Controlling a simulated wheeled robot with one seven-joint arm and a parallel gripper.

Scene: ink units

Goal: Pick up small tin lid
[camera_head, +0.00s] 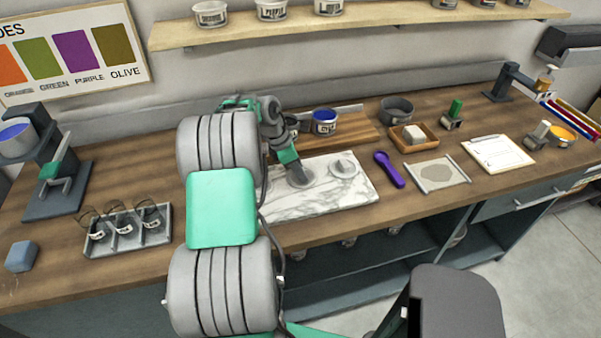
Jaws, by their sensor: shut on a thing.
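My gripper (297,172) points down over the white marble slab (350,193) at the middle of the counter. It is shut on a small grey round piece (304,181), which looks like the small tin lid. The fingers hide much of this piece, and I cannot tell whether it still touches the slab. A second grey round piece with a raised middle (343,166) sits on the slab to the right of my gripper, apart from it.
A purple spoon (389,170) lies right of the slab. Behind it, a wooden board (355,130) carries a blue-filled tin (324,121). The counter's front edge is partly clear.

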